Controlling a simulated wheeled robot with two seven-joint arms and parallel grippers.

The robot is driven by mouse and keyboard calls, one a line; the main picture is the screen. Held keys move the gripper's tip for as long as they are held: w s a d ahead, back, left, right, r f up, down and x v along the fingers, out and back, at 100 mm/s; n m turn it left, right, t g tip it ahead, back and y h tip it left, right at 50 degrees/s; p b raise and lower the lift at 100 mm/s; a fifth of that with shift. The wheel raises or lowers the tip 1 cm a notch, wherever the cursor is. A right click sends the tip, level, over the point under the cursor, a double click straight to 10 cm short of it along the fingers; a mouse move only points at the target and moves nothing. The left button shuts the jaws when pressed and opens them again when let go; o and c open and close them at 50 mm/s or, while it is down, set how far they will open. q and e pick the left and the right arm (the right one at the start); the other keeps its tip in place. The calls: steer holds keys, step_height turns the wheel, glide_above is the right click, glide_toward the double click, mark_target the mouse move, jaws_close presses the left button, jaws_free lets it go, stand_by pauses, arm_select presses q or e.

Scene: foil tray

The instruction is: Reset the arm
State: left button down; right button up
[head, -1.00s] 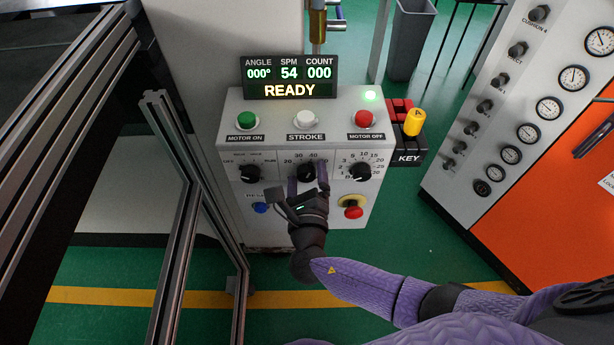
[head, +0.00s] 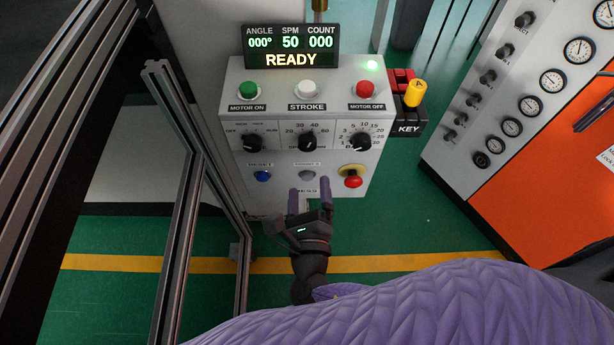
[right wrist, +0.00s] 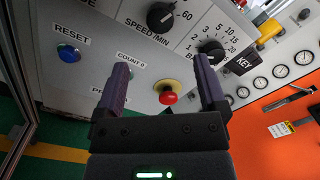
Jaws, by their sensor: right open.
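My right gripper (head: 311,201) is open and empty in front of the lower edge of the grey control panel (head: 235,100). In the right wrist view my right gripper (right wrist: 162,88) shows two purple fingers spread apart, with the red emergency button (right wrist: 168,98) seen between them. The middle speed knob (head: 307,140) is clear of the fingers. The display (head: 290,50) reads angle 000°, SPM 50, count 000 and READY. My left gripper is not in view.
Green, white and red buttons line the panel's top, with the red motor-off button (head: 364,89) at right. A yellow key (head: 415,93) stands beside it. A metal frame (head: 180,130) is close on the left. An orange cabinet (head: 545,190) with gauges stands right.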

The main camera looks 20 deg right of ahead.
steer(key=s+d+f+m+g, duration=0.2)
steer(key=f+m+g, duration=0.1)
steer(key=f, duration=0.3)
steer(key=s+d+f+m+g+b, duration=0.1)
steer(key=s+d+f+m+g, duration=0.1)
steer(key=d+f+m+g, duration=0.3)
steer(key=s+f+m+g, duration=0.1)
steer(key=s+f+m, duration=0.1)
steer(key=f, duration=0.4)
steer(key=s+f+m+g+y, duration=0.1)
steer(key=s+f+m+g, duration=0.1)
steer(key=s+f+m, duration=0.2)
steer(key=s+d+f+m+g+y+b, duration=0.1)
steer(key=s+f+m+g+y, duration=0.1)
steer(key=s+m, duration=0.9)
steer(key=s+d+f+m+g+y, duration=0.1)
steer(key=s+f+m+g, duration=0.2)
steer(key=s+f+m, duration=0.4)
steer(key=m, duration=0.6)
steer(key=shift+s+g+y, duration=0.4)
steer(key=shift+d, duration=0.1)
